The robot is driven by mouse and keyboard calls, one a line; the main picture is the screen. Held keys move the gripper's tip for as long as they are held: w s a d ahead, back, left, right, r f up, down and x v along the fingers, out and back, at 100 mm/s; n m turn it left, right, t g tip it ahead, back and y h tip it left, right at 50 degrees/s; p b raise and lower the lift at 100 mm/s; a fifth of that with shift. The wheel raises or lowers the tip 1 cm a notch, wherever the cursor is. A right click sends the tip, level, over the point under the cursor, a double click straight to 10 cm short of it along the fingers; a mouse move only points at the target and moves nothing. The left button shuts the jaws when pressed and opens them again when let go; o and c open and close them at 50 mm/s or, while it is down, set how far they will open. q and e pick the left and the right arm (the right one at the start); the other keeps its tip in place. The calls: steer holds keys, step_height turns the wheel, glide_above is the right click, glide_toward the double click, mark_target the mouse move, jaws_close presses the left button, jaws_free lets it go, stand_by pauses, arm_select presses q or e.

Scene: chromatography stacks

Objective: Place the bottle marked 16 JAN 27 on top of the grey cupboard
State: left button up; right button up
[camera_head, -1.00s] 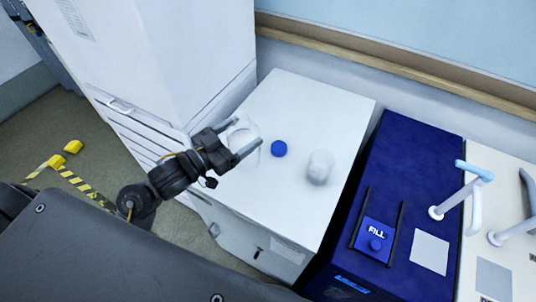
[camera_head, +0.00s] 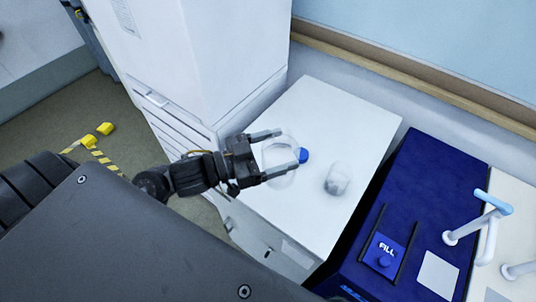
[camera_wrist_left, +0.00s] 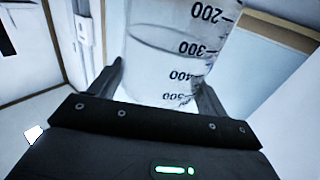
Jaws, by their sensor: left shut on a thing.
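My left gripper (camera_head: 272,154) is shut on a clear vessel (camera_head: 281,172) over the low pale grey-white cupboard (camera_head: 310,100). In the left wrist view the vessel (camera_wrist_left: 175,60) stands between the fingers, with dark marks from 200 to 500 and a line like a liquid surface. A blue cap (camera_head: 303,155) shows just right of the fingertips; I cannot tell whether it belongs to the held vessel. A second clear, whitish vessel (camera_head: 338,180) stands to the right on the cupboard top. No date is readable on either vessel. I cannot tell whether the held vessel touches the top. My right gripper is not in view.
A tall white cabinet (camera_head: 235,60) rises behind and left of the low cupboard. A dark blue unit marked FILL (camera_head: 430,190) stands to the right, with a white counter and pale taps beyond. The cupboard top is bare towards the back and front.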

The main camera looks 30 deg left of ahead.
arm_select(q)
steer(key=w+a+f+b, duration=0.6)
steer(key=w+a+f, duration=0.1)
steer(key=f, duration=0.4)
steer(key=shift+w+f, duration=0.3)
steer(key=shift+w, duration=0.45)
steer(key=shift+f, duration=0.2)
steer(key=o, duration=1.5)
steer(key=shift+o, duration=0.2)
